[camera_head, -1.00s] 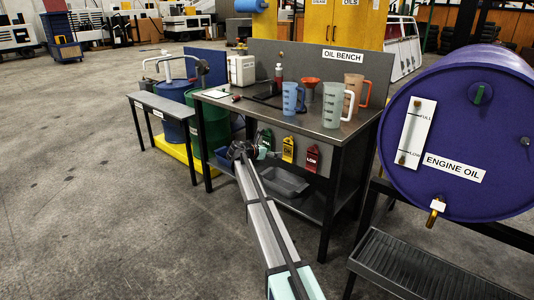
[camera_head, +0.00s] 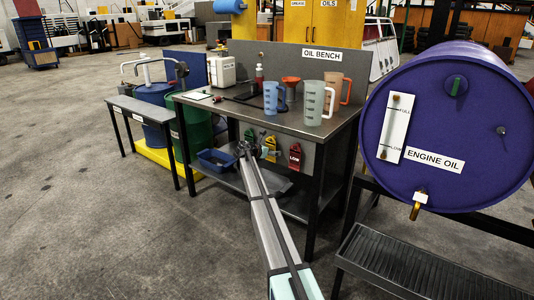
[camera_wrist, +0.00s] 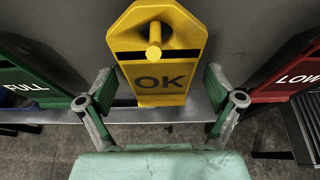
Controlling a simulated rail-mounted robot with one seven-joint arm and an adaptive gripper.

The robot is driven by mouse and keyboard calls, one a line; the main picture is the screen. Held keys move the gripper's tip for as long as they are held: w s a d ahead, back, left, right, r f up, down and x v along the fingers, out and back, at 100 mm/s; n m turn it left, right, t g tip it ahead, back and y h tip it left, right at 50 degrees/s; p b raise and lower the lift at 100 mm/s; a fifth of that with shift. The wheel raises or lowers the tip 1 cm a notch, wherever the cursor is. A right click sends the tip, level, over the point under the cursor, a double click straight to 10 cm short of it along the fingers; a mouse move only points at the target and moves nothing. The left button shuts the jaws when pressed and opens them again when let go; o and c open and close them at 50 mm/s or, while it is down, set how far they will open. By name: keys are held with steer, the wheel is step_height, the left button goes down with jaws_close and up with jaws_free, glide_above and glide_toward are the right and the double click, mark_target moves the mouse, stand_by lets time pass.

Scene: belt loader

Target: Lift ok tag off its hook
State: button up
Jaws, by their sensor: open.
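The yellow OK tag (camera_wrist: 158,60) hangs on a yellow peg (camera_wrist: 154,40) that comes through a hole near its top, in the middle of the wrist view. In the head view the OK tag (camera_head: 271,146) shows under the bench top, partly behind my gripper. My gripper (camera_wrist: 160,103) is open. Its two fingers stand to the left and right of the tag's lower part, apart from it, with nothing between the pads and the tag visibly touching. In the head view my gripper (camera_head: 250,149) is just left of the tag.
A green FULL tag (camera_wrist: 32,76) hangs to the left and a red LOW tag (camera_wrist: 288,76) to the right. The bench (camera_head: 240,113) overhangs them, with jugs on top. A blue bin (camera_head: 216,160) sits on the lower shelf. The purple drum (camera_head: 455,180) stands at right.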

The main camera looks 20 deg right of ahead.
steer(key=shift+w+d, duration=0.1)
steer(key=shift+d, duration=0.05)
steer(key=c, duration=1.2)
steer(key=shift+c, duration=0.2)
steer(key=shift+r+p, duration=0.35)
steer(key=shift+p, duration=0.35)
steer(key=shift+p+v, duration=0.55)
steer(key=shift+v, duration=0.35)
steer(key=shift+f, duration=0.1)
